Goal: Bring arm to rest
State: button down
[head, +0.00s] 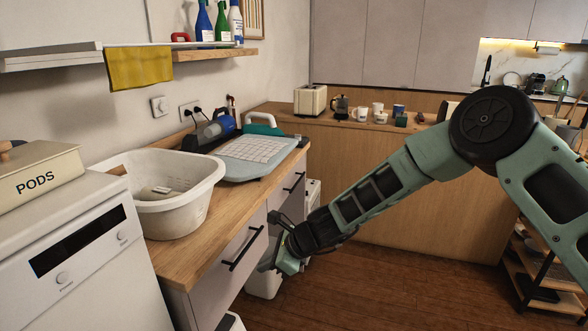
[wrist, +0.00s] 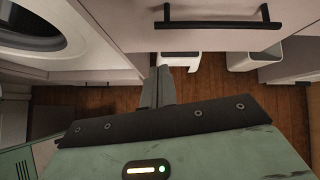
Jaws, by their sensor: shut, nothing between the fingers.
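My arm reaches in from the right in the head view, bent at the elbow and sloping down to the left. My gripper (head: 272,266) is low, just in front of the drawer fronts under the wooden counter (head: 192,268). In the wrist view my gripper (wrist: 158,72) has its fingers together, with nothing held. A dark drawer handle (wrist: 217,25) lies beyond the fingers near the top of that view. I cannot tell whether the gripper touches the drawer front.
A white basin (head: 178,210) and an ironing board-like pad (head: 258,148) stand on the counter. A white appliance (head: 85,265) with a PODS box (head: 40,180) is at left. White bins (head: 264,284) stand on the floor below. Wooden floor (head: 370,290) is clear at centre.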

jog(key=s+d+r+n+g+h, duration=0.1)
jog(key=s+d+r+n, duration=0.1)
jog(key=s+r+n, duration=0.6)
jog(key=s+d+r+n+g+h, duration=0.1)
jog(key=s+d+r+n+g, duration=0.1)
jog(key=s+r+n, duration=0.55)
jog(key=s+d+r+n+h, duration=0.1)
jog(key=s+d+n+h, duration=0.5)
jog(key=s+d+n, duration=0.5)
jog(key=s+d, duration=0.7)
jog(key=shift+s+d+r+t, duration=0.15)
jog(key=shift+r+t, duration=0.25)
jog(key=shift+n, duration=0.25)
